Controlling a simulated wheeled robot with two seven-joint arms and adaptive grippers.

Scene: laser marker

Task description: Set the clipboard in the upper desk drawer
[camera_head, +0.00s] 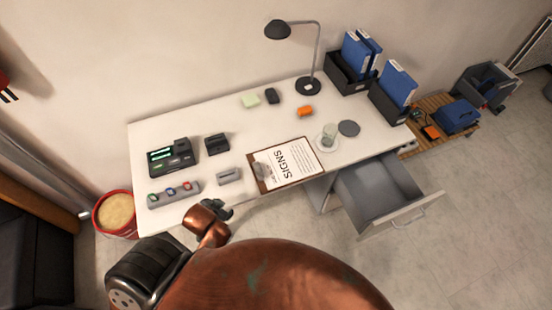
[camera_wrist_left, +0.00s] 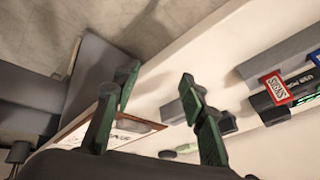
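The clipboard (camera_head: 285,165) lies flat on the white desk at its front edge, with a brown board and a white sheet reading SIGNS. Part of it also shows in the left wrist view (camera_wrist_left: 136,125), beyond the fingers. The desk drawer (camera_head: 380,192) below the desktop, to the right of the clipboard, is pulled out and looks empty. My left gripper (camera_head: 224,212) is at the desk's front edge, left of the clipboard and apart from it. In the left wrist view its dark green fingers (camera_wrist_left: 158,80) are spread with nothing held between them. My right gripper is not in view.
The desk (camera_head: 245,130) also bears a lamp (camera_head: 308,84), a glass on a saucer (camera_head: 328,136), blue binders (camera_head: 356,52), a dark device (camera_head: 172,157) and a grey holder (camera_head: 174,194). A red bucket (camera_head: 115,232) stands left. Floor before the drawer is clear.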

